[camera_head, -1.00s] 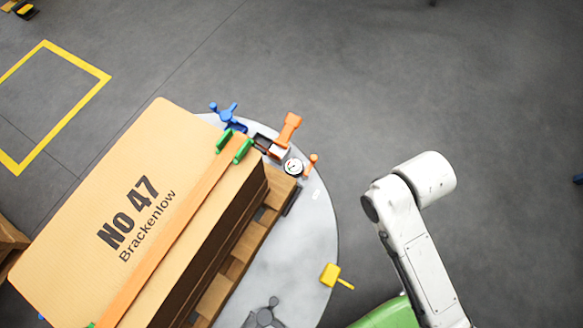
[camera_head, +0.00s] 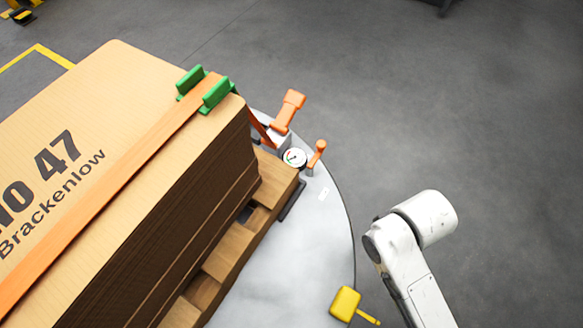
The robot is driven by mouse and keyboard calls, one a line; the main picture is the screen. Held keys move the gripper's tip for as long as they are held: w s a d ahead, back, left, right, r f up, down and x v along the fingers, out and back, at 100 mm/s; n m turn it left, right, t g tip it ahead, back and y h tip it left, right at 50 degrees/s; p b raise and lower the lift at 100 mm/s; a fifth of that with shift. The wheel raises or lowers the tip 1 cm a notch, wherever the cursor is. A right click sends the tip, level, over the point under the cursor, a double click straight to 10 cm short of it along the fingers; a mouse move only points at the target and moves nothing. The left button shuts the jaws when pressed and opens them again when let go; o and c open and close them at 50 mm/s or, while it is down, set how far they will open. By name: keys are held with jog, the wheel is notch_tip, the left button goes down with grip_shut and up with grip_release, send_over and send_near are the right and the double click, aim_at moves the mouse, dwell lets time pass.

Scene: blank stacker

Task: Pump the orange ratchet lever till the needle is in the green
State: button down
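The orange ratchet lever (camera_head: 289,111) stands tilted up at the far edge of the round grey table, beside the stack of cardboard blanks. A round white gauge (camera_head: 295,158) sits just in front of it, with a red and a green mark on its face; the needle is too small to read. A smaller orange handle (camera_head: 317,152) stands right of the gauge. An orange strap (camera_head: 120,184) runs over the stack toward the ratchet. My white arm is at the lower right, well apart from the lever. My gripper is not in view.
The stack of cardboard blanks (camera_head: 150,120) lies on a wooden pallet (camera_head: 228,262) on the grey table (camera_head: 300,260). Green corner guards (camera_head: 215,94) sit under the strap. A yellow mallet-shaped thing (camera_head: 346,303) is at the table's near right edge. Open floor lies to the right.

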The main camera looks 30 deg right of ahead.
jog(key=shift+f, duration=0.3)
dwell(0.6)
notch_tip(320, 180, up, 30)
jog(key=p, duration=2.9)
jog(key=shift+p, duration=0.4)
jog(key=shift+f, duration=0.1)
